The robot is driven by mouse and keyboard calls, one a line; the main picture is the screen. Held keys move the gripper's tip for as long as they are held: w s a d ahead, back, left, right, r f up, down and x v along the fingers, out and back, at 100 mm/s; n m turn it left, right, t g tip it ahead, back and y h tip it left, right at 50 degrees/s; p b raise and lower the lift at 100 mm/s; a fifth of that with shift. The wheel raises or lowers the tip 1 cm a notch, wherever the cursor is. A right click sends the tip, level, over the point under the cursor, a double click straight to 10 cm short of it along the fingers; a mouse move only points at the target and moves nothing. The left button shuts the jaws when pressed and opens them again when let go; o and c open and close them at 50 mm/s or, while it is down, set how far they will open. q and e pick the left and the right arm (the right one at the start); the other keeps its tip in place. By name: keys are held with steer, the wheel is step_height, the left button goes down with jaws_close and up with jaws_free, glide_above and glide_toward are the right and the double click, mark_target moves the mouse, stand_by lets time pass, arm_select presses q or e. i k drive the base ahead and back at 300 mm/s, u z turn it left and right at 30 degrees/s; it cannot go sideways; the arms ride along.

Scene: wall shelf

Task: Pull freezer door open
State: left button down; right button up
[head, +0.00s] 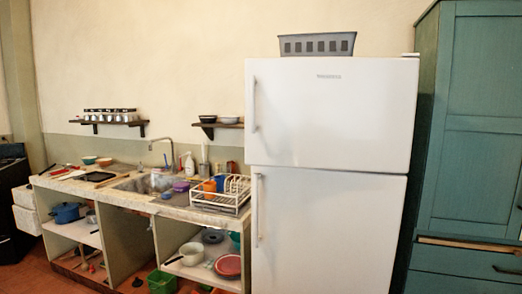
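A white fridge stands right of the middle in the head view. Its freezer door (330,115) is the upper, shorter door and looks shut. The freezer door's white vertical handle (253,104) is at its left edge. The larger lower door (325,235) also looks shut, with its own handle (258,210) at the left. Neither of my grippers shows in the head view, so their positions relative to the fridge cannot be told.
A grey basket (317,44) sits on top of the fridge. A counter with a sink (150,184) and a white dish rack (222,200) stands to the left. A tall teal cabinet (475,130) stands close on the right, with a slightly open drawer (468,244).

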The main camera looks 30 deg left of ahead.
mark_target(341, 113)
steer(key=u, duration=0.65)
steer(key=i, duration=0.55)
steer(key=u, duration=0.95)
steer(key=i, duration=1)
steer(key=z, duration=0.15)
